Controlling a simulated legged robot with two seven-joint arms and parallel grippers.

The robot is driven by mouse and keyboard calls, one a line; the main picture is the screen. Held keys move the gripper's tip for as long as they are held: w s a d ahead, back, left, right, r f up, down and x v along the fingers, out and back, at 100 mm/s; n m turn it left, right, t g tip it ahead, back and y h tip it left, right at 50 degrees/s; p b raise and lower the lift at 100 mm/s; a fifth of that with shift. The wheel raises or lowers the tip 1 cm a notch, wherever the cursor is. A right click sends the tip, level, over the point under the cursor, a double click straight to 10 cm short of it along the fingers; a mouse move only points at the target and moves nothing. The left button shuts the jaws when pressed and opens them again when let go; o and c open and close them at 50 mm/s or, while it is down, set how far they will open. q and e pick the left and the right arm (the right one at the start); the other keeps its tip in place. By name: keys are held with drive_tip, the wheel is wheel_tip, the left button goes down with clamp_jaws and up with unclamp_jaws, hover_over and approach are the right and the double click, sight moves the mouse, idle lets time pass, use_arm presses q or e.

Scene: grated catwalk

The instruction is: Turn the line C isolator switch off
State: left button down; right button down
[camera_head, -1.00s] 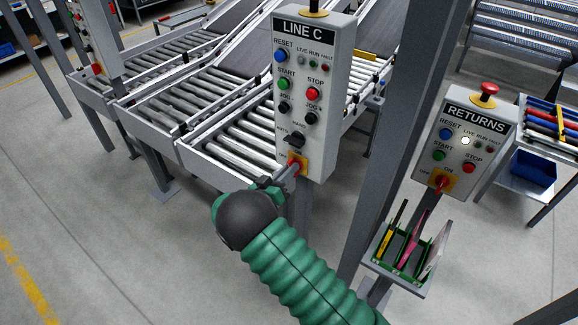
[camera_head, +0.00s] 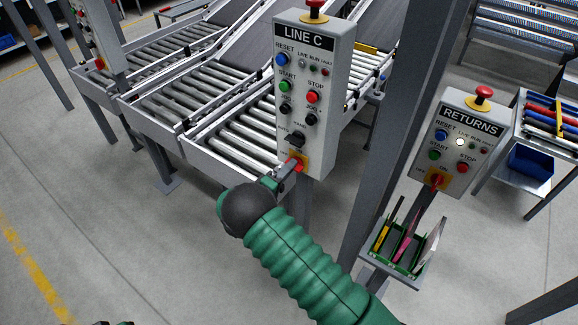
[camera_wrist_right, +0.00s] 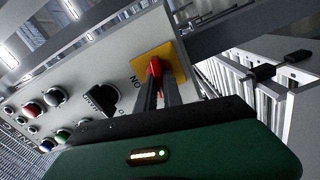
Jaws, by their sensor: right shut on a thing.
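The LINE C panel (camera_head: 318,60) is a grey box on a post in the middle of the head view. Its isolator switch, a red handle (camera_head: 297,161) on a yellow plate (camera_head: 303,165), sits at the panel's lower left. In the right wrist view the red handle (camera_wrist_right: 155,70) stands in front of the yellow plate (camera_wrist_right: 176,62), near an ON label. My right gripper (camera_head: 289,168) is shut on the red handle, with one finger on each side (camera_wrist_right: 160,90). The fingers hide part of the handle, so its exact angle is unclear. My left gripper is not clearly seen.
A black selector knob (camera_wrist_right: 101,98) sits close beside the isolator. A RETURNS panel (camera_head: 462,140) with its own red switch stands to the right, above a small holder (camera_head: 398,260). A grey post (camera_head: 395,140) stands between. Roller conveyors (camera_head: 235,130) lie behind; front-left floor is clear.

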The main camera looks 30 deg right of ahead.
drive_tip(key=shift+w+n, duration=0.1)
drive_tip(key=shift+n, duration=1.1)
drive_tip(key=c, duration=1.6)
unclamp_jaws()
drive_tip(key=shift+f, duration=0.1)
drive_tip(key=shift+c, duration=0.2)
drive_tip(key=shift+o, duration=0.8)
drive_tip(key=shift+w+d+f, duration=0.1)
drive_tip(key=shift+w, duration=0.05)
drive_tip(key=b+v, duration=0.3)
drive_tip(key=v, duration=1.4)
